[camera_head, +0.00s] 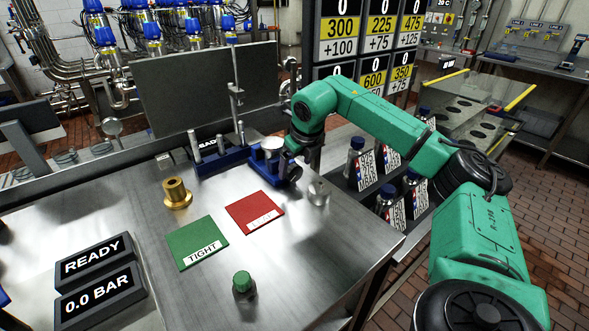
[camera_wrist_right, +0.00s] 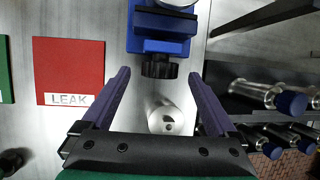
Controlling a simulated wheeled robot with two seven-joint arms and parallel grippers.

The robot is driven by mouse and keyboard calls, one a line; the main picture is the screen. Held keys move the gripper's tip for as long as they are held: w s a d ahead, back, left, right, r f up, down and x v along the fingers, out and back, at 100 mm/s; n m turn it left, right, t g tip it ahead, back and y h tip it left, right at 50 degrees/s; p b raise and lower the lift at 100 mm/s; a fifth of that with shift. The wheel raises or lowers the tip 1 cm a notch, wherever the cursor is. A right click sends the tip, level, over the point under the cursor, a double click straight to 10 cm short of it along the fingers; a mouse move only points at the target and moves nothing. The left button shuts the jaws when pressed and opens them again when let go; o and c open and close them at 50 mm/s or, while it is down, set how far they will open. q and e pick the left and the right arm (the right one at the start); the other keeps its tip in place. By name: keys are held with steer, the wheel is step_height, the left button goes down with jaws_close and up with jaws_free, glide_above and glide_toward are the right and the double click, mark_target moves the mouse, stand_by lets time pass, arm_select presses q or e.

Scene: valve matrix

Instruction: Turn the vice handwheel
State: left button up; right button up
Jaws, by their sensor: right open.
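The blue vice (camera_head: 262,160) stands near the back right of the steel table. In the right wrist view, its blue body (camera_wrist_right: 160,45) is at the top, with the dark ribbed handwheel (camera_wrist_right: 160,69) facing my gripper. My right gripper (camera_wrist_right: 158,76) is open, its two purple fingers spread to either side of the handwheel. Gaps show on both sides; I cannot tell the depth between them. In the head view my right gripper (camera_head: 290,170) is beside the vice and partly hides it; the handwheel is hard to make out there. My left gripper is not in view.
A silver cylinder (camera_head: 318,192) stands close by my right gripper. Red (camera_head: 254,212) and green (camera_head: 197,242) mats, a brass fitting (camera_head: 177,194) and a green-capped part (camera_head: 243,284) are on the table. Bottles (camera_head: 354,157) stand beyond its right edge.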

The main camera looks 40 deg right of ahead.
steer(key=shift+x, duration=1.35)
steer(key=c, duration=1.4)
